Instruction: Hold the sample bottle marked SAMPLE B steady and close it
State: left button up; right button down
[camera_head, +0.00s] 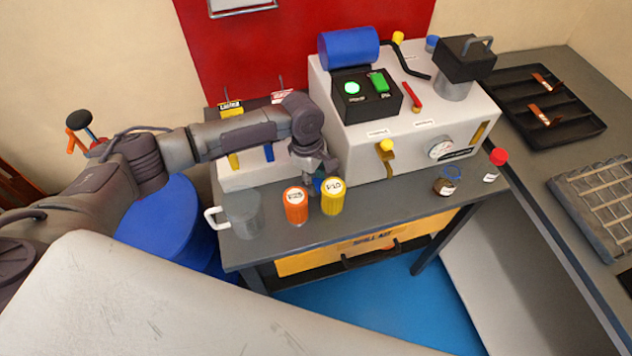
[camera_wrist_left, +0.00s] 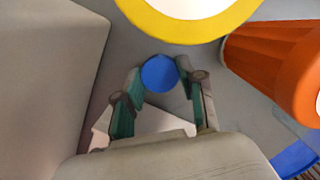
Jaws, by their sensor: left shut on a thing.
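My left gripper (camera_head: 318,180) reaches down behind the yellow container, close to the machine's front. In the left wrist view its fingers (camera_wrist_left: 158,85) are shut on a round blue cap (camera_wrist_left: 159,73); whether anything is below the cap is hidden. A small brown bottle with blue at its top (camera_head: 446,182) stands on the bench to the right, apart from the gripper. A red-capped bottle (camera_head: 495,165) stands at the bench's right end. Their labels are too small to read, so I cannot tell which is SAMPLE B. My right gripper is out of view.
The bender machine (camera_head: 345,150) fills the back. Bare bench (camera_head: 385,210) lies between the yellow container and brown bottle.

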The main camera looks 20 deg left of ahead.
aim_at(316, 183)
pick_arm(q)
notch_tip(316, 183, up, 10)
jog(key=shift+b, duration=0.3)
